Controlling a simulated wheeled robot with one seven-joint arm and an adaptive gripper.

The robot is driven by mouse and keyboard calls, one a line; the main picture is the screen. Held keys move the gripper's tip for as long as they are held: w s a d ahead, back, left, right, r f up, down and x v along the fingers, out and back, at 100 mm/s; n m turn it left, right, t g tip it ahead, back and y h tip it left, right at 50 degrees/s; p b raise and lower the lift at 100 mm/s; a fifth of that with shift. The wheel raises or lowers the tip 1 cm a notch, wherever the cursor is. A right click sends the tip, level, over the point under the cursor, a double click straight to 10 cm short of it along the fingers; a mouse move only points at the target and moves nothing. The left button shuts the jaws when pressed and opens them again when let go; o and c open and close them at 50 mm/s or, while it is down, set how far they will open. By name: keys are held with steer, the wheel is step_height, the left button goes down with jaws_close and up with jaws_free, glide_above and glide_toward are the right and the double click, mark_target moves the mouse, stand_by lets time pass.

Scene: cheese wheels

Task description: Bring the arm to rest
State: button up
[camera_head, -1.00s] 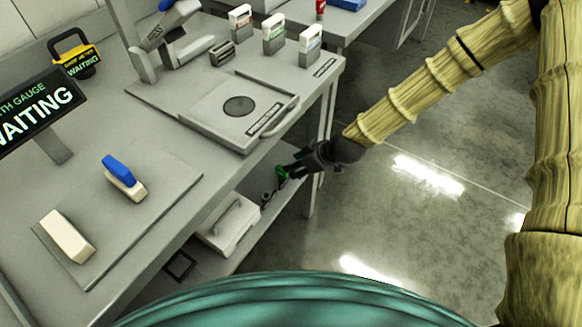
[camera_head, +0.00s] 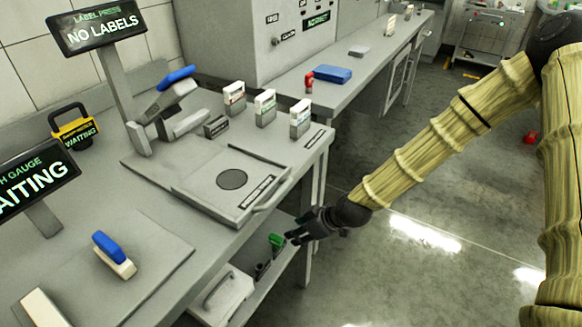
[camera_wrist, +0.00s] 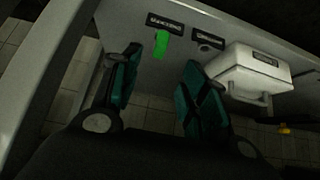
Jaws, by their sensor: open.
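My arm reaches in from the right in the head view, and my gripper (camera_head: 296,238) is at its end, beside the right end of the bench (camera_head: 75,205) and below the level of its top. In the wrist view the two fingers of my gripper (camera_wrist: 157,95) stand wide apart with nothing between them. A green-topped item (camera_head: 275,241) is on the lower shelf, close to the fingertips but apart from them as far as I can tell. It also shows in the wrist view (camera_wrist: 161,44), beyond the gap between the fingers.
A white case (camera_head: 222,293) with a handle is on the lower shelf (camera_head: 262,293). The bench holds a label press (camera_head: 170,105), several small cartons (camera_head: 265,108), a flat plate with a handle (camera_head: 222,190) and a blue-topped block (camera_head: 113,256).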

steer(key=s+d+f+m+g+h, duration=0.2)
steer(key=s+d+f+m, duration=0.1)
steer(key=s+f, duration=0.6)
steer(key=s+d+f+m+g+h, duration=0.15)
steer(key=s+d+f+m, duration=0.25)
steer(key=s+f, duration=0.55)
steer(key=s+d+m+h, duration=0.15)
steer(key=s+d, duration=0.25)
steer(key=s, duration=0.4)
steer(key=s+d+m+h, duration=0.1)
steer(key=s+d+m, duration=0.25)
steer(key=s, duration=0.45)
step_height(320, 180, up, 12)
steer(key=p, duration=1.2)
steer(key=shift+w+d+n+g, duration=0.25)
steer(key=shift+d+n+g, duration=0.15)
steer(key=shift+d+g, duration=0.05)
